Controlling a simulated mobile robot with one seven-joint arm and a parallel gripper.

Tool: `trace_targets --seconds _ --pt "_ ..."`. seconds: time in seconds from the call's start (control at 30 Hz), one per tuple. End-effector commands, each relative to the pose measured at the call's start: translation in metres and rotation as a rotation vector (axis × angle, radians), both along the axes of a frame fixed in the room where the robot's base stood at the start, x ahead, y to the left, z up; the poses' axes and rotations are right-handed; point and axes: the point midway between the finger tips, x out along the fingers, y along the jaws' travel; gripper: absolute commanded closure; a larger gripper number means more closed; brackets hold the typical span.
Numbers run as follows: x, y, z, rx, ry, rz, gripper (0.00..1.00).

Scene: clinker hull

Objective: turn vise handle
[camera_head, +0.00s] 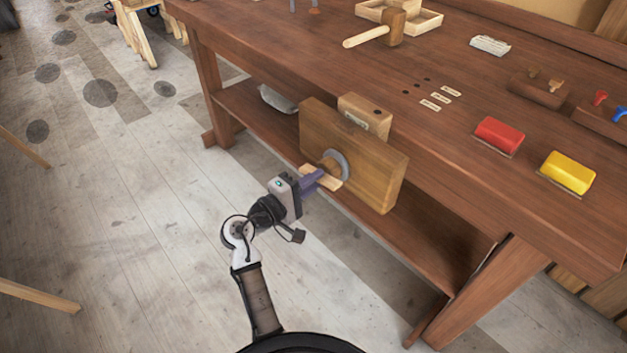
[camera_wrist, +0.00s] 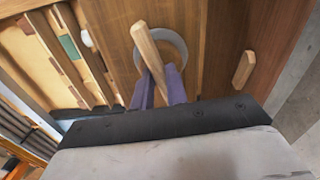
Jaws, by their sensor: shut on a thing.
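The vise (camera_head: 378,168) is a thick wooden jaw block on the front of the brown workbench. A round grey ring (camera_head: 338,162) sits on its face, with the light wooden vise handle (camera_head: 323,177) across it. My gripper (camera_head: 318,180) has purple fingers and is shut on the handle near its middle, in front of the ring. In the wrist view the handle (camera_wrist: 148,55) slants between the two purple fingers (camera_wrist: 158,87), and the grey ring (camera_wrist: 176,48) shows behind it. The handle's lower end is partly hidden by the fingers.
The bench top (camera_head: 330,60) holds a wooden mallet (camera_head: 375,32), a red block (camera_head: 499,135) and a yellow block (camera_head: 567,172). A lower shelf (camera_head: 430,245) runs under the bench behind the vise. The floor (camera_head: 130,230) left of my arm is clear.

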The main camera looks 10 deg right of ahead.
Motion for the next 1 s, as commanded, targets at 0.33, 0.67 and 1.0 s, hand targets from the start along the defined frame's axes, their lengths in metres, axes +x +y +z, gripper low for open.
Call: trace_targets --seconds 0.33,0.67,1.0 --pt "-0.0007 0.0025 -0.0036 0.003 0.006 0.002 1.0" --pt "-0.0005 0.002 -0.0031 0.002 0.006 0.003 0.67" --pt "-0.0016 0.003 -0.0015 0.001 0.002 0.002 0.66"
